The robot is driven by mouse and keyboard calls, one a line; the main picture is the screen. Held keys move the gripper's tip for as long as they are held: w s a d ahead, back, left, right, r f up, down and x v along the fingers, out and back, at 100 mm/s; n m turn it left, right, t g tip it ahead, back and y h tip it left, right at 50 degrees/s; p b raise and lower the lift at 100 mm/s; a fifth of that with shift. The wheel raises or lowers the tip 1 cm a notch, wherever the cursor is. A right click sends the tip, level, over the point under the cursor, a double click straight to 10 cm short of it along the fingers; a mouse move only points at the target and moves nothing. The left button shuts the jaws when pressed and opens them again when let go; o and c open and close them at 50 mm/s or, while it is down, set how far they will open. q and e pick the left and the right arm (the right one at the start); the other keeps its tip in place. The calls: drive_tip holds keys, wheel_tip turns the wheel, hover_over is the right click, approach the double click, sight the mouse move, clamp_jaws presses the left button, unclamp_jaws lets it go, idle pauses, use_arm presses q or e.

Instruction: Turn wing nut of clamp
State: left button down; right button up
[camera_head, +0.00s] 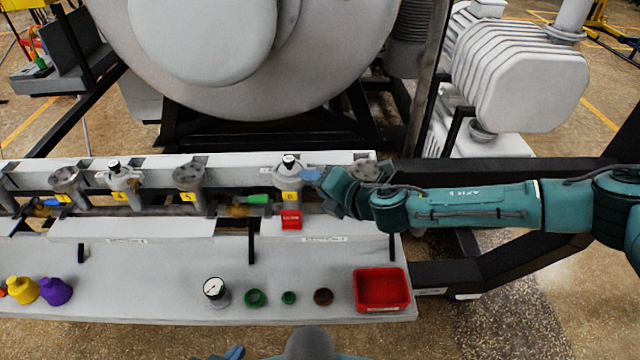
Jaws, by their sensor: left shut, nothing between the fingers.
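A row of numbered ports runs along the white manifold. The port with the yellow 6 label (289,197) carries a fitting with a small gauge on top (289,160). A light metal collar (289,172), possibly the clamp, sits below that gauge; its wing nut is too small to make out. My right gripper (310,175) reaches in from the right, its blue fingertip close beside this fitting; contact and finger opening cannot be made out. My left gripper (235,352) shows only a blue fingertip at the bottom edge; it is shut and empty, away from the manifold.
A red tray (381,289) stands at the shelf's right end. Left of it lie a brown ring (323,296), green rings (255,298) and a gauge (215,290). A red tag (291,219) hangs below port 6.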

drive_tip(key=shift+o, duration=0.9)
drive_tip(key=v, duration=1.3)
